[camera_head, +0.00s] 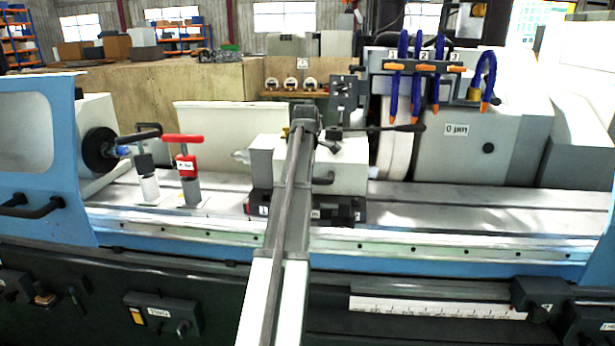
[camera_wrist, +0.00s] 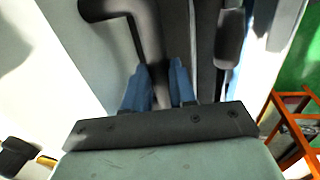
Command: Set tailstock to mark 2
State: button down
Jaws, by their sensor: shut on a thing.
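A white block that looks like the tailstock (camera_head: 345,165) sits mid-bed on a dark base. My arm reaches to it from the front and covers part of it. My gripper's fingers are hidden in the head view. In the wrist view, my gripper (camera_wrist: 160,78) has blue fingers shut on a dark bent handle (camera_wrist: 148,30). A black lever with a knob (camera_head: 410,128) sticks out to the right from the top of the tailstock. A white scale strip (camera_head: 435,308) runs along the machine's lower front; its marks are too small to read.
A red-handled clamp (camera_head: 188,170) and a black-handled clamp (camera_head: 147,175) stand on the bed at left, near a dark chuck (camera_head: 102,150). A grinding wheel (camera_head: 394,150) and blue hoses (camera_head: 417,80) are at right. The bed right of the tailstock (camera_head: 470,197) is clear.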

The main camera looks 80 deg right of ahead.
dwell(0.3)
jog(key=shift+s, duration=0.3)
jog(key=c, duration=0.9)
grip_release()
jog(key=shift+c, duration=0.2)
notch_tip(320, 180, up, 14)
jog(key=a, duration=0.2)
jog(key=shift+a+f, duration=0.2)
jog(key=shift+a, duration=0.15)
